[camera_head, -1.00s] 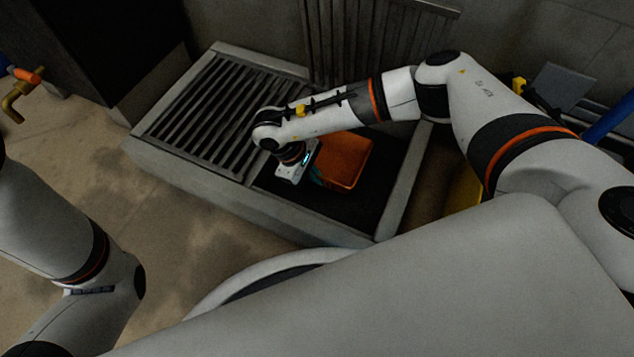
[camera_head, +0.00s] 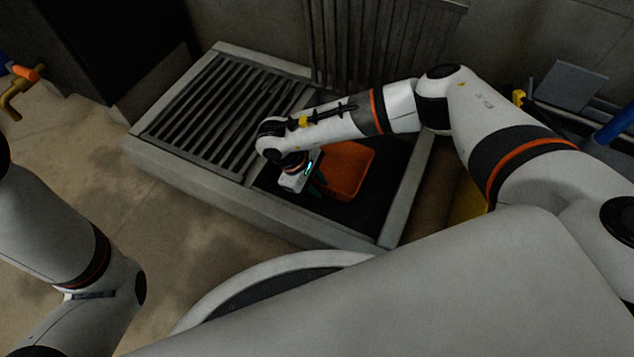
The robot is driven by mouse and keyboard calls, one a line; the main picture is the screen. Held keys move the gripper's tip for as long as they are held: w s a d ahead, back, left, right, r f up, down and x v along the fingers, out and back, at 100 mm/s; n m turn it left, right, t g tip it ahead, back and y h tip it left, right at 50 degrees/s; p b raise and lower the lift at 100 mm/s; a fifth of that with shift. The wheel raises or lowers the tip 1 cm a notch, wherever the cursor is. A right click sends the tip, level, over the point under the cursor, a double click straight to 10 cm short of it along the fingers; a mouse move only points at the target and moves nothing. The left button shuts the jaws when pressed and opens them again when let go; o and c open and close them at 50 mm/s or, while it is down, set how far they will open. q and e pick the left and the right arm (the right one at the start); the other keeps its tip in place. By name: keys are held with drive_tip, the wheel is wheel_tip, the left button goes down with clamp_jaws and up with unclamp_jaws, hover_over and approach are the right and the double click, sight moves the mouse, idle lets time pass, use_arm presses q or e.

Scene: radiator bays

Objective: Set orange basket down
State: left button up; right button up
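The orange basket (camera_head: 350,170) is in the dark, open bay at the right end of the low grey radiator unit (camera_head: 215,195). My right gripper (camera_head: 316,186) is at the basket's left side, pointing down. Its fingers are small and dark at the basket's left rim, partly hidden by the gripper body, so I cannot tell whether they are closed on the rim. I cannot tell whether the basket's bottom touches the bay floor. My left arm shows at the lower left, but its gripper is out of view.
A slatted grille (camera_head: 215,115) covers the unit's left part. A ribbed radiator panel (camera_head: 385,45) stands behind it. A yellow thing (camera_head: 467,203) is right of the unit. An orange-handled brass valve (camera_head: 20,85) is at far left. Floor in front is clear.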

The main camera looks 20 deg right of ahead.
drive_tip(key=p+v, duration=0.7)
drive_tip(key=v, duration=0.5)
drive_tip(key=shift+r, duration=0.2)
